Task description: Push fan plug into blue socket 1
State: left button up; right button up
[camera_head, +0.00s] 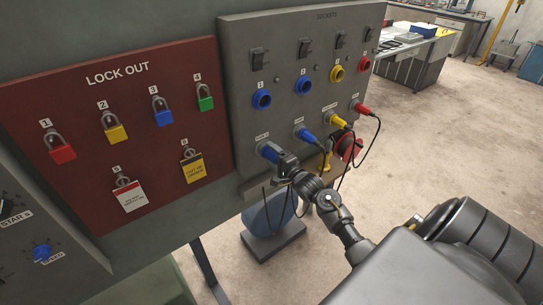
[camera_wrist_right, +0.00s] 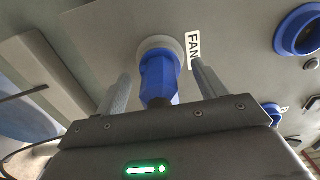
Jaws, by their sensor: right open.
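The blue fan plug (camera_head: 268,151) sits in the leftmost holder of the lower row on the grey socket panel (camera_head: 240,60). In the right wrist view the plug (camera_wrist_right: 159,77) stands between the two fingers, beside a FAN label (camera_wrist_right: 193,48). My right gripper (camera_head: 278,158) is open around it, with a gap visible on each side. Blue socket 1 (camera_head: 261,99) is straight above the plug, empty, under a black switch. A blue round socket (camera_wrist_right: 301,29) shows at upper right in the wrist view. My left gripper is not in view.
Blue, yellow and red plugs hang with black cables right of the fan plug, close to my right arm. Another blue socket (camera_head: 302,85), a yellow socket (camera_head: 337,74) and a red one continue the upper row. The red lockout board (camera_head: 75,105) with several padlocks is left.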

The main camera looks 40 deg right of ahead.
jog(key=shift+p, duration=0.6)
dwell(0.9)
jog(key=c, duration=1.5)
jog(key=shift+s+p, duration=0.3)
jog(key=shift+p, duration=0.05)
jog(key=shift+c, duration=0.2)
jog(key=shift+s+r+p, duration=0.1)
jog(key=shift+s+p, duration=0.25)
jog(key=shift+s, duration=0.3)
jog(key=shift+s+p, duration=1.25)
jog(key=shift+s, duration=0.8)
